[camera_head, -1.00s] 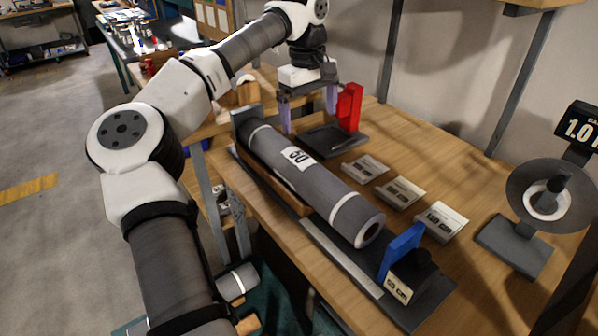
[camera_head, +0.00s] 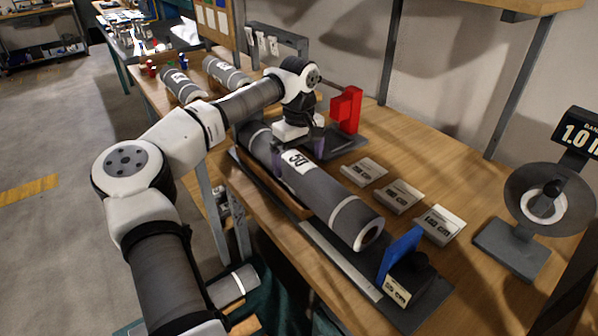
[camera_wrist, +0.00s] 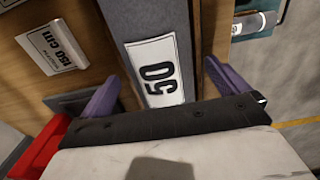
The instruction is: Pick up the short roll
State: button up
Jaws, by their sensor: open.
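A long dark grey roll (camera_head: 320,184) with a white "50" label and pale bands lies on the wooden bench, in a cradle with a blue end stop (camera_head: 401,252). My gripper (camera_head: 298,158) is low over its labelled part. In the wrist view, the open purple fingers (camera_wrist: 158,70) stand one on each side of the roll (camera_wrist: 150,15), with the label (camera_wrist: 158,72) between them. I cannot tell whether they touch it. Other grey rolls lie at the back left (camera_head: 183,86) (camera_head: 226,72), and one lies below the bench (camera_head: 232,287). Which is the short one is unclear.
A red block (camera_head: 346,110) stands behind my gripper. Several label blocks (camera_head: 398,196) lie right of the roll. A gauge stand (camera_head: 515,248) with a round disc is at the right. Bench around the label blocks is clear.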

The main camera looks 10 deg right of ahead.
jog(key=shift+f, duration=0.95)
jog(key=shift+r, duration=0.1)
jog(key=c, duration=1.3)
jog(key=shift+c, duration=0.2)
